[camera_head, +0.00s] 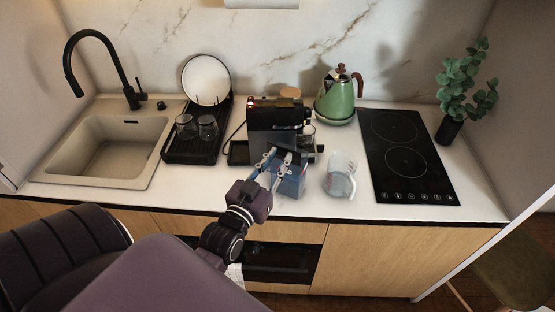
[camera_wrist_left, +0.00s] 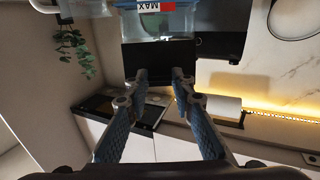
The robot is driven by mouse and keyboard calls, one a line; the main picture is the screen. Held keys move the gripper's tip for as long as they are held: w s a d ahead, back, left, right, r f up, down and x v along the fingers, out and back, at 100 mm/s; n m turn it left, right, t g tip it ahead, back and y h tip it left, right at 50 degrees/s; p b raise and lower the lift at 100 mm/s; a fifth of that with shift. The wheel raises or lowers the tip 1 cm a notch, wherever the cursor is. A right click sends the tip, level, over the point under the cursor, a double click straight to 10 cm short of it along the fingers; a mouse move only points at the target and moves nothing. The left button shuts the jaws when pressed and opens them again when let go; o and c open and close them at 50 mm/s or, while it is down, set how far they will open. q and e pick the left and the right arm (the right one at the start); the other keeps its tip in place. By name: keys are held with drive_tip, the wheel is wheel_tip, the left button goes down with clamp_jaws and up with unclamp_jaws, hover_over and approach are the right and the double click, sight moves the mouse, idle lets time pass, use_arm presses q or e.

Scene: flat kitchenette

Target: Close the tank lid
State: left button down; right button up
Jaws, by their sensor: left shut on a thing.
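The black coffee machine (camera_head: 268,116) stands on the counter. Its clear bluish water tank (camera_head: 291,186) is at the front right, partly behind my gripper. In the left wrist view the tank (camera_wrist_left: 180,24) shows at the top with a red-and-white MAX label. A dark flat panel, apparently the tank lid (camera_wrist_left: 158,52), stands out from the tank's edge, raised. My left gripper (camera_head: 279,156) is above the tank. In the wrist view its fingertips (camera_wrist_left: 159,75) meet the lid's free edge, and it is shut on the lid. My right gripper is not in view.
A glass measuring jug (camera_head: 340,178) stands right of the tank. A green kettle (camera_head: 337,100) is behind it, and a black hob (camera_head: 404,150) is farther right. A rack with glasses (camera_head: 196,140) and a sink (camera_head: 110,150) are left. Counter in front of the jug is clear.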

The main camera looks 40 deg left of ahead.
sight(283, 148)
use_arm(q)
drive_tip(key=shift+r, duration=0.1)
drive_tip(key=shift+w+a+r+g, duration=0.1)
drive_tip(key=shift+w+r+g, duration=0.25)
drive_tip(key=shift+g, duration=0.35)
drive_tip(key=shift+w+r+g, duration=0.25)
drive_tip(key=shift+w+g, duration=0.05)
drive_tip(key=shift+g, duration=0.4)
drive_tip(key=shift+w+a+r+g+h, duration=0.1)
drive_tip(key=shift+w+r+g+h, duration=0.15)
drive_tip(key=shift+g, duration=0.25)
drive_tip(key=shift+w+r+g+h, duration=0.15)
drive_tip(key=shift+w+g, duration=0.15)
drive_tip(key=shift+g, duration=0.2)
drive_tip(key=g, duration=0.1)
drive_tip(key=w+g, duration=0.1)
drive_tip(key=shift+w+a+g, duration=0.15)
drive_tip(key=shift+w+g, duration=0.15)
drive_tip(key=shift+g, duration=0.1)
drive_tip(key=w+f+g+h, duration=0.2)
drive_tip(key=w+g, duration=0.3)
drive_tip(key=g, duration=0.6)
drive_tip(key=shift+w+a+f+g, duration=0.15)
drive_tip(key=shift+a+f+g, duration=0.2)
drive_tip(key=shift+f+g, duration=0.05)
drive_tip(key=shift+f, duration=0.2)
